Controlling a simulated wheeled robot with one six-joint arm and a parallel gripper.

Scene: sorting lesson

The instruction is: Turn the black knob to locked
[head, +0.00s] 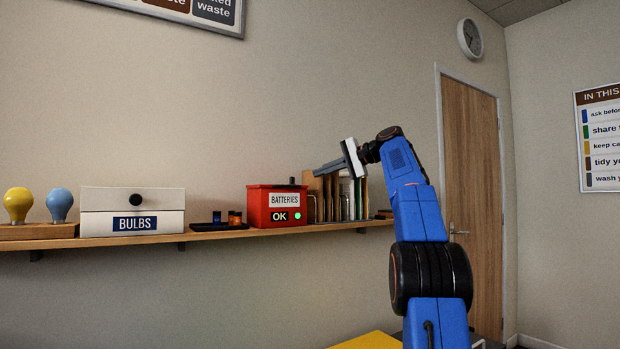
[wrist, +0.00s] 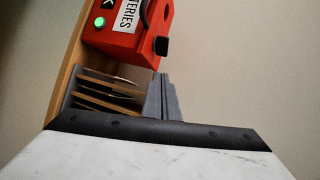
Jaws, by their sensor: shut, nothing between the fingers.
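A red box labelled BATTERIES (head: 258,205) stands on the wall shelf, its front showing OK and a lit green light. A small black knob (head: 292,181) sits on its top; it also shows at the box's edge in the wrist view (wrist: 161,46). No locked marking is readable.
A wooden rack with upright sheets (head: 345,195) stands right of the red box, close below my gripper. A dark tray with small cylinders (head: 215,226) and a stand with yellow and blue bulbs (head: 38,231) are further left on the shelf (head: 200,236).

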